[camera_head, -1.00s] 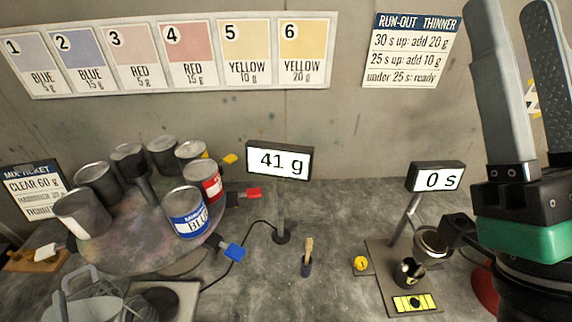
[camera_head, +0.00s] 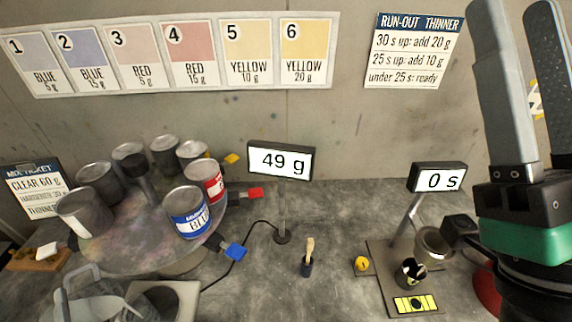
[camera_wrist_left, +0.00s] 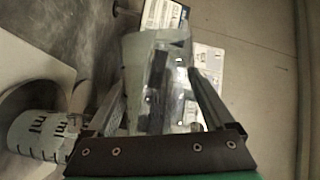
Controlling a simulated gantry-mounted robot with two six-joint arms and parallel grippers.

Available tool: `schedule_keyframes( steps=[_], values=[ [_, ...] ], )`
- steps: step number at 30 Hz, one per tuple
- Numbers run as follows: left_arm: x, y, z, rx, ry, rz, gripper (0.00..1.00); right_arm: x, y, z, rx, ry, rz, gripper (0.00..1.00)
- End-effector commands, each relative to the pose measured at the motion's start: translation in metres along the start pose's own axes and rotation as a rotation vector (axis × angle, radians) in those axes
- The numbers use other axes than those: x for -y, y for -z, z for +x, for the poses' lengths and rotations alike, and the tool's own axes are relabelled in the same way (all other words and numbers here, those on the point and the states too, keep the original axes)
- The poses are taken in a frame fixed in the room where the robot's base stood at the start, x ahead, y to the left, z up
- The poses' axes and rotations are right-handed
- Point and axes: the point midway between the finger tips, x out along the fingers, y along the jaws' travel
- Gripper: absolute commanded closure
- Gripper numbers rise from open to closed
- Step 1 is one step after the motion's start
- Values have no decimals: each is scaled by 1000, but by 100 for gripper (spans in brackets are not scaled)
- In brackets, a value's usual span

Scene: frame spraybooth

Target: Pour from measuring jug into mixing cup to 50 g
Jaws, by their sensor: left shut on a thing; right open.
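My left gripper (camera_wrist_left: 157,85) is shut on a clear, pale measuring jug (camera_wrist_left: 158,60). The jug (camera_head: 96,308) also shows at the lower left edge of the head view, partly cut off. A pale cup with dark graduation marks (camera_wrist_left: 38,135), apparently the mixing cup, is at the left of the left wrist view. The scale display (camera_head: 281,161) reads 49 g. My right gripper (camera_head: 513,15) is open and empty, raised at the right.
A round turntable (camera_head: 135,250) carries several tins, including blue (camera_head: 187,212) and red (camera_head: 205,181) labelled ones. The timer display (camera_head: 438,178) reads 0 s above a small stand. The middle bench is mostly clear.

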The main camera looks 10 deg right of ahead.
Motion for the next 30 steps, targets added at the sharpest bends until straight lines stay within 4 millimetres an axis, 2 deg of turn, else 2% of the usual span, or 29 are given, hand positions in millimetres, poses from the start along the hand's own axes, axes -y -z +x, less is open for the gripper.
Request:
schedule_keyframes(
  steps=[15,22,30],
  values=[
    [1,0,0,0,0,-3,79,0,0,0,0,0,0,50],
    [-2,-3,1,15,-44,-109,79,0,6,7,0,0,0,50],
    [-3,-3,1,17,-52,-128,79,0,7,8,0,0,0,50]
  ],
)
